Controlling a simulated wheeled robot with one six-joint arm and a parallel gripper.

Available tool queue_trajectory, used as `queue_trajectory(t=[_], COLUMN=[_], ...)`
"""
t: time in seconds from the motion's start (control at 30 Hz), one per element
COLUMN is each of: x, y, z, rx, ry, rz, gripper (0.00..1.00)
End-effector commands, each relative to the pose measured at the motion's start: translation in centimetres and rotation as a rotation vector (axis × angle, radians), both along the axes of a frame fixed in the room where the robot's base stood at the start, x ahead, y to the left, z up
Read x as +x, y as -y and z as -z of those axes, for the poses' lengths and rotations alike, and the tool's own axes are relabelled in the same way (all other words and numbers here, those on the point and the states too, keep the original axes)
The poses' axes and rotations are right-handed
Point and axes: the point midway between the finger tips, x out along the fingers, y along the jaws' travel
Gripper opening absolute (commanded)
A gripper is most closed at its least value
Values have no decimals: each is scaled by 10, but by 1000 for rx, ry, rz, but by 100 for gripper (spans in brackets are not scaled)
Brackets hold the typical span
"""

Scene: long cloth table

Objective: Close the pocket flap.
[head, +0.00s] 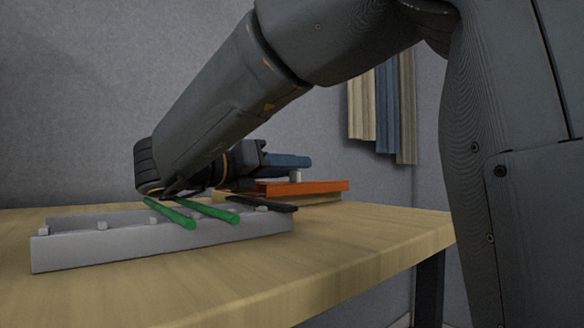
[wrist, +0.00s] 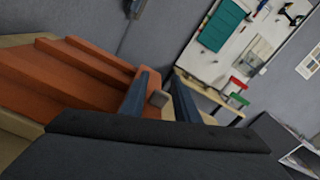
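An orange panel (head: 318,187), which seems to be the pocket flap, lies nearly flat above the tan base at the table's far side. A small grey knob (head: 296,175) stands on it. In the wrist view the stepped orange piece (wrist: 70,75) fills the left, and the knob (wrist: 157,98) shows between the fingers, close to the left one. My gripper (head: 306,161) has blue-grey fingers, spread apart just above the orange panel. In the wrist view my gripper (wrist: 163,74) is open; whether a finger touches the knob, I cannot tell.
A grey tray (head: 150,243) stands at the front left of the wooden table (head: 340,245), with green-handled tools (head: 205,210) and a dark tool (head: 262,204) across it. Cloth strips (head: 385,108) hang on the wall behind. The table's right front is clear.

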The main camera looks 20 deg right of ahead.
Motion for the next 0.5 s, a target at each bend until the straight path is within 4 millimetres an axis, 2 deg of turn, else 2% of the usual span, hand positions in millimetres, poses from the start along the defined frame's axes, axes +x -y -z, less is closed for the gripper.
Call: queue_trajectory(t=[0.3, 0.5], x=[-14, -22], y=[-46, -67], z=[-1, -1], rx=[-1, 0], ry=[-2, 0], rz=[-4, -2], gripper=[28, 28])
